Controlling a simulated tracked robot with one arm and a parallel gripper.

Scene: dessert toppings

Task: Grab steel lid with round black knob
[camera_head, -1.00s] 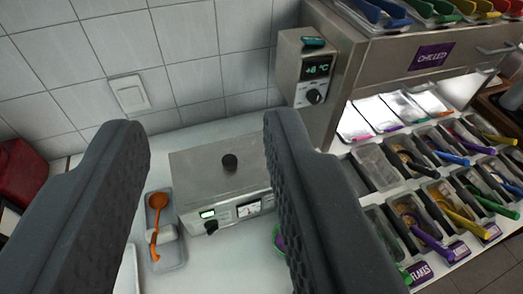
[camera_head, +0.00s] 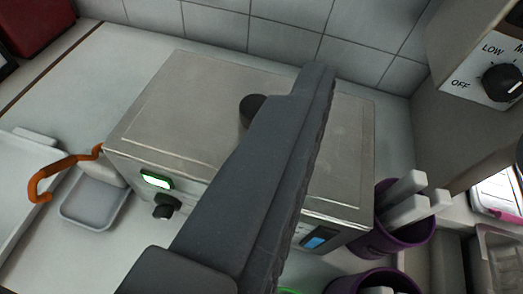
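The steel lid (camera_head: 190,105) is the flat top of a box-shaped steel appliance on the white counter. Its round black knob (camera_head: 251,105) stands up near the middle and is partly hidden. My gripper (camera_head: 318,75) shows as one long dark grey finger crossing the picture from the bottom to the upper middle. It covers part of the lid, the right side of the knob and the appliance's front. A second finger cannot be made out apart from it, so I cannot tell how far the gripper is open. No contact with the knob can be confirmed.
A grey tray (camera_head: 95,205) and an orange-handled utensil (camera_head: 62,165) are left of the appliance. A purple cup (camera_head: 405,238) with pale sticks stands close on the right. A dial unit (camera_head: 490,80) is at upper right. A tiled wall is behind.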

